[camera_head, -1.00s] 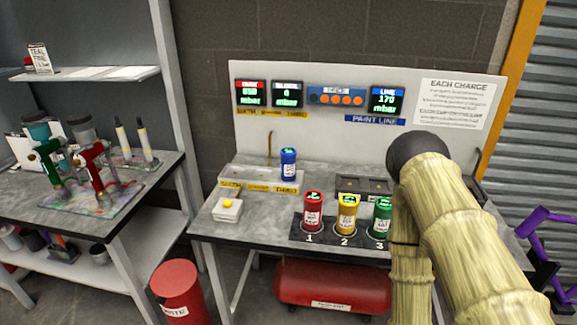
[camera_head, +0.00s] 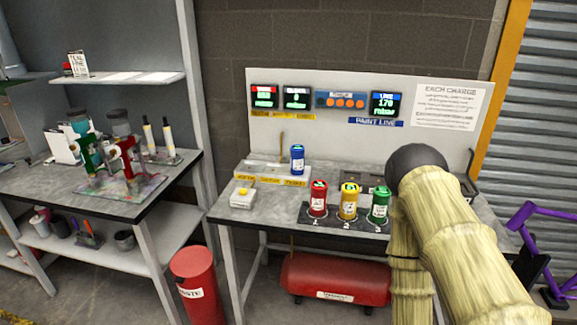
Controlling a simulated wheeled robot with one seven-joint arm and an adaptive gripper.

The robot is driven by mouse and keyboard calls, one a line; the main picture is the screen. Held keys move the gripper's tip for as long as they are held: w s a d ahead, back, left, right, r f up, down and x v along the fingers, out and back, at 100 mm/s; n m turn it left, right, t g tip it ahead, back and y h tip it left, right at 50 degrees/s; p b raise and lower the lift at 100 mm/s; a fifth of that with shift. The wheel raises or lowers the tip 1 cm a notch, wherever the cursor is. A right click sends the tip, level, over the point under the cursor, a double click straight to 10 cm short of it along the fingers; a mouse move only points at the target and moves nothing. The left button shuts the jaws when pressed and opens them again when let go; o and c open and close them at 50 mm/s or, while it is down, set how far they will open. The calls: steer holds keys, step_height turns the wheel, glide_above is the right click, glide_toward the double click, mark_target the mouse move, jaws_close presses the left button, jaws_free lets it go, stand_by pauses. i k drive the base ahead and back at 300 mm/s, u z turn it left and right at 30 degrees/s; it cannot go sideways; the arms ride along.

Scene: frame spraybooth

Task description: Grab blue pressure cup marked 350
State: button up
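The blue pressure cup (camera_head: 297,159) stands upright at the right end of a low pale block (camera_head: 262,176) with yellow labels, at the back of the grey bench. Its marking is too small to read. A red cup (camera_head: 318,199), a yellow cup (camera_head: 348,201) and a green cup (camera_head: 378,205) stand in a row on a dark strip in front of it. My arm, with pale ribbed sleeves, rises at the right and covers the bench's right part. My gripper is not visible, and nothing shows touching the blue cup.
A panel with displays (camera_head: 386,104) stands behind the bench; the line display reads 170 mbar. A white box with a yellow button (camera_head: 243,197) sits front left. A red waste bin (camera_head: 197,287) stands on the floor between the bench and the left table (camera_head: 175,172). A red tank (camera_head: 335,283) lies underneath.

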mark_target(298, 150)
steer(key=u, duration=1.05)
steer(key=i, duration=0.6)
steer(key=z, duration=0.55)
